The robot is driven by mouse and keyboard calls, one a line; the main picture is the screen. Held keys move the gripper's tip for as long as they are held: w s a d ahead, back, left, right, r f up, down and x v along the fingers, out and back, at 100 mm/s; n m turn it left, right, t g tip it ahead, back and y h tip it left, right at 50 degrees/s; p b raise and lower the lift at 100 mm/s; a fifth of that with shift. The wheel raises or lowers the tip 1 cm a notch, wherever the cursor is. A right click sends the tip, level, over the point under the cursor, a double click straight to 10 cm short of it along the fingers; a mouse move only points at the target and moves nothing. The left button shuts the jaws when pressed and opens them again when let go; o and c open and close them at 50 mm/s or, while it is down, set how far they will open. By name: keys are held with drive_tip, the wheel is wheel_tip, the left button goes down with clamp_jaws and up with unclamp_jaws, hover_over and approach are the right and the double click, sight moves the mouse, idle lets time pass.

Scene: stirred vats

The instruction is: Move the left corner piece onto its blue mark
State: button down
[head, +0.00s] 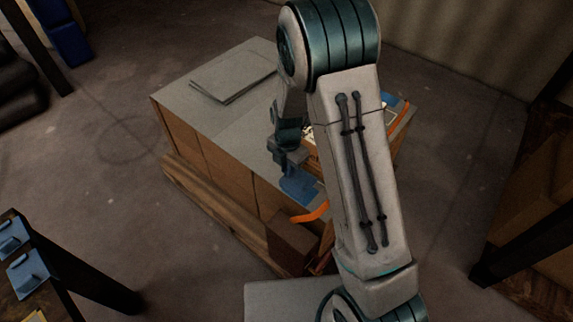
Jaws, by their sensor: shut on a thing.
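My gripper (286,160) is low over the near edge of the grey-topped wooden box (250,130), left of my forearm. It is shut on a small piece, which I take for the left corner piece; the fingers hide most of it. A blue patch (300,184) lies just below the fingertips at the box edge; I cannot tell whether it is the mark or part of the piece. Another blue patch (389,98) shows at the far right, behind my forearm. I cannot tell whether the held piece touches the surface.
Orange strips stick out at the near edge (310,213) and far right. Flat grey sheets (232,78) lie on the box's back left. A dark table (60,275) with blue pieces stands at lower left. A wooden shelf (535,220) stands at right. Open floor lies left.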

sight(287, 181)
drive_tip(key=shift+f+b, duration=2.45)
drive_tip(key=shift+f, duration=1)
drive_tip(key=c, duration=1.4)
unclamp_jaws()
